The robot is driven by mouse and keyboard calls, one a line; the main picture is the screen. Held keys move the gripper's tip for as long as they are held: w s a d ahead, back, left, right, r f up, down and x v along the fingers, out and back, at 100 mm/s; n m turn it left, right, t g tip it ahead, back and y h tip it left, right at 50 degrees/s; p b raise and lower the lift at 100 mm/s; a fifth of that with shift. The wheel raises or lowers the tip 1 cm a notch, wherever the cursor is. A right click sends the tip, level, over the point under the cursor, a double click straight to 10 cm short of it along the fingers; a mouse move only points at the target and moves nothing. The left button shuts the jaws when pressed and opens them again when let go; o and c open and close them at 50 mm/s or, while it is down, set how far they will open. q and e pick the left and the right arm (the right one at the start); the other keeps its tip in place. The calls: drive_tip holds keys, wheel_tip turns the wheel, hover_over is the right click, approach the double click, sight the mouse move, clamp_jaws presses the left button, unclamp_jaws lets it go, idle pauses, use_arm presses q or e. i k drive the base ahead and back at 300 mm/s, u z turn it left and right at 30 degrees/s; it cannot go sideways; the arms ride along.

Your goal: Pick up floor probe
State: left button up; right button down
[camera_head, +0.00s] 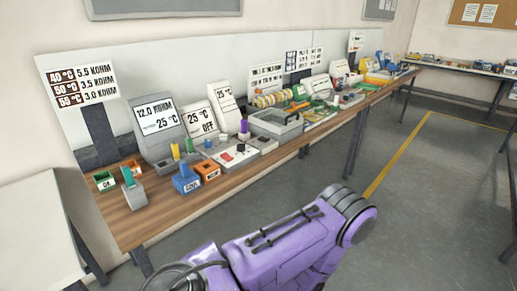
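Several small coloured probe-like pieces stand on the wooden bench (160,212). I cannot tell which piece is the floor probe. Neither of my grippers is in view.
Display panels (156,127) line the back of the bench. A white control box (231,157) and a grey tray (276,126) stand mid-bench. A white table (35,235) is at left. Open grey floor (420,220) lies at right. My purple body part fills the bottom centre.

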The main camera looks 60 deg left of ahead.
sight(183, 166)
drive_tip(key=z, duration=0.5)
drive_tip(key=k, duration=0.85)
drive_tip(key=u, duration=1.35)
